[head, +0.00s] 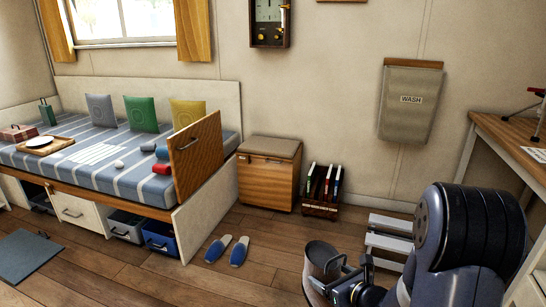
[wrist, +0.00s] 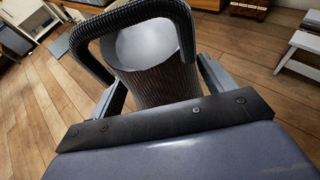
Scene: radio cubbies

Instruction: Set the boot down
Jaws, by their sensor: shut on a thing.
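The boot (head: 321,259) is in my gripper (head: 343,277) at the bottom of the head view, right of centre, held over the floor area. It is brownish with a rounded opening at the top; its lower part is cut off by the frame. In the wrist view the boot (wrist: 158,88) sits between the two fingers of my gripper (wrist: 162,92), which are shut on it. There it shows brown ribbed sides, a pale grey inside and a dark ribbed loop. I cannot tell from these views whether its underside touches anything.
A pair of blue slippers (head: 228,250) lies on the wooden floor left of the boot. A white step stool (head: 388,238) stands close behind my arm. A book rack (head: 322,207) and a wooden box seat (head: 268,180) stand at the wall. Floor between slippers and boot is clear.

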